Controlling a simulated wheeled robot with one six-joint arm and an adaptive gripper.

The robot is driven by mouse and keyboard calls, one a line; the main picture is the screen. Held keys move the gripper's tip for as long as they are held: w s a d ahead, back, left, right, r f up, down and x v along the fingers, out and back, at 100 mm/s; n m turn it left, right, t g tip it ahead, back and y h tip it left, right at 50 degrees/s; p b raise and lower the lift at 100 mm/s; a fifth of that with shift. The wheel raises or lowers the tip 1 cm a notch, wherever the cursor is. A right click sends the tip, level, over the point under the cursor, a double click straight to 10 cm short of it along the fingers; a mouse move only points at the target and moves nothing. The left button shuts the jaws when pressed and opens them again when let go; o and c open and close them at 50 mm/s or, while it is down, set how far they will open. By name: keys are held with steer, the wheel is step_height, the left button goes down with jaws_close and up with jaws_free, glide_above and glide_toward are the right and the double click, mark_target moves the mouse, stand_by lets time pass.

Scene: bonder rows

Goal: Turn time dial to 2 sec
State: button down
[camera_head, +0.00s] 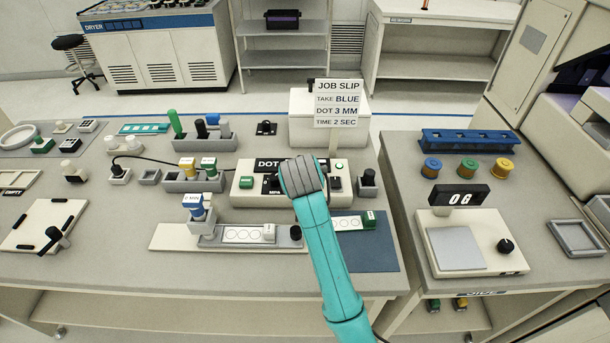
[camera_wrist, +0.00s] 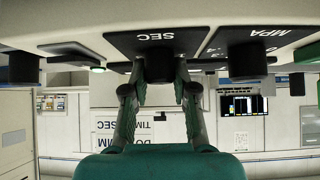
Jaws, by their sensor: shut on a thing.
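The dispenser controller (camera_head: 245,198) is a pale box with a black display on top, standing mid-bench in the head view. My arm's end covers part of its front there. In the upside-down wrist view, the time dial (camera_wrist: 158,66) is a black knob below a plate marked SEC. My gripper (camera_wrist: 159,82) is shut on this knob, one finger on each side. The dial's pointer and scale setting are hidden. The job slip (camera_head: 338,104) behind the controller reads TIME 2 SEC.
A second black knob (camera_wrist: 248,62), under the MPA label, sits close beside the time dial. A green button (camera_head: 246,183) is on the controller's left. A syringe stand (camera_head: 195,228) and a slide fixture (camera_head: 172,238) lie in front. A scale (camera_head: 458,248) is at right.

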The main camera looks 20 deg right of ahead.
stand_by(0.4)
steer(key=c, duration=0.9)
jaws_free()
steer(key=v, duration=1.2)
steer(key=shift+a, duration=0.2)
